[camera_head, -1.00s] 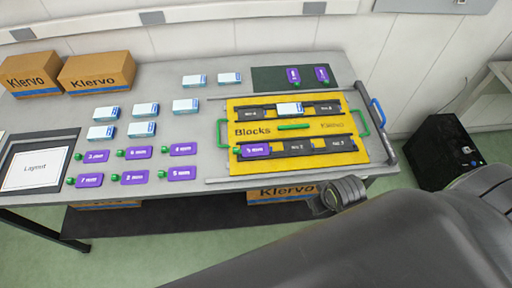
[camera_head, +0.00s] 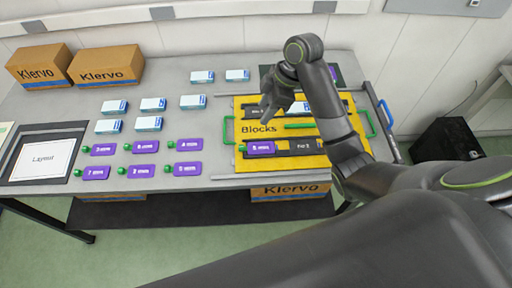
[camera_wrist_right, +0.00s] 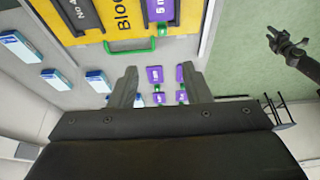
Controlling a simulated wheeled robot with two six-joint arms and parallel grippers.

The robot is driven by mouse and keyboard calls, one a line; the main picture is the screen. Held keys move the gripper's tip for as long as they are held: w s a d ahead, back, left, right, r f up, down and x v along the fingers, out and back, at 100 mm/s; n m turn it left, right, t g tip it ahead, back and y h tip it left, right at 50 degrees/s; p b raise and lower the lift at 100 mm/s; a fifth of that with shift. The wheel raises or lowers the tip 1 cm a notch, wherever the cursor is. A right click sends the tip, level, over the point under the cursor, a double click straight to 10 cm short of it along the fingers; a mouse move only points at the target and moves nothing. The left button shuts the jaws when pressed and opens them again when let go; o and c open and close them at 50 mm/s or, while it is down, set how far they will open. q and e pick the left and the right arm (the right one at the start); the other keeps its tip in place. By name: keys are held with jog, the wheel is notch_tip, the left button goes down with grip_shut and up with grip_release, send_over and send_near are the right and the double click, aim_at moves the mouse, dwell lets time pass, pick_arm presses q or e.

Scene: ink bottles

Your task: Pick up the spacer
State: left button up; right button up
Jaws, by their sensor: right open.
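Several purple spacers with green knobs lie on the table in two rows; one is the front-right spacer (camera_head: 187,169) and one the back-right spacer (camera_head: 188,145). Their labels are hard to read. Another purple spacer (camera_head: 260,148) lies in the front slot row of the yellow Blocks tray (camera_head: 245,165). My right gripper (camera_head: 268,107) is open and empty above the tray's back left part. In the right wrist view, its fingers (camera_wrist_right: 160,88) are apart, with small purple spacers (camera_wrist_right: 155,74) showing beyond them. A dark gripper at upper right there, seemingly my left (camera_wrist_right: 287,45), has unclear jaws.
Blue-and-white boxes (camera_head: 193,102) stand left of the tray. Two Klervo cartons (camera_head: 105,66) are at back left, and a Layout sheet (camera_head: 32,160) is at left. The tray has green handles (camera_head: 228,130). My right arm hides much of the dark mat behind it.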

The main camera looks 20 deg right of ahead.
jog(key=b, duration=1)
send_over(241, 146)
jog(key=d, duration=0.3)
jog(key=f, duration=1.1)
jog(key=shift+s+a, duration=0.1)
jog(key=shift+s, duration=0.15)
jog(key=x, duration=0.2)
jog(key=p+x, duration=0.1)
jog(key=x, duration=0.1)
jog(key=shift+s+a, duration=0.2)
jog(key=shift+a, duration=0.1)
jog(key=shift+w+a+f, duration=0.1)
jog(key=shift+a+f, duration=0.05)
jog(key=shift+f, duration=0.4)
jog(key=c, duration=0.8)
